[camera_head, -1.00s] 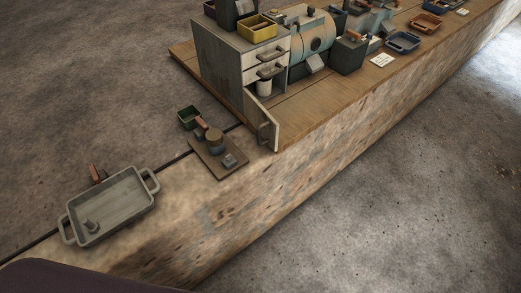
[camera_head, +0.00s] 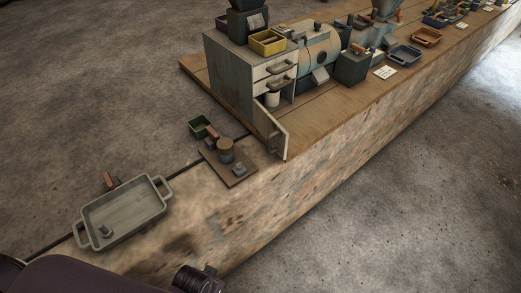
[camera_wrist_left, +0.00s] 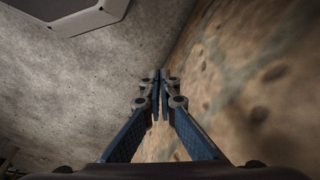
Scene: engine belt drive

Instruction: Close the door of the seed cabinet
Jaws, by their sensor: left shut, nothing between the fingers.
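The seed cabinet (camera_head: 225,75) is a grey wooden box on the bench. Its door (camera_head: 271,132) stands open at the lower compartment, swung out toward the bench's near edge, with a handle on it. A pale cup (camera_head: 272,99) shows inside the open compartment. My left arm comes in along the bottom of the head view, well short of the cabinet; its fingers are not clear there. In the left wrist view my left gripper (camera_wrist_left: 160,78) is shut and empty, beside a brown mottled surface. My right gripper is in neither view.
A grey tray (camera_head: 142,222) lies on the near bench. A small board (camera_head: 240,176) with a round block and a green bin (camera_head: 199,127) are between it and the cabinet. A yellow bin (camera_head: 265,46) sits on the cabinet. Bare floor (camera_head: 430,190) lies to the right.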

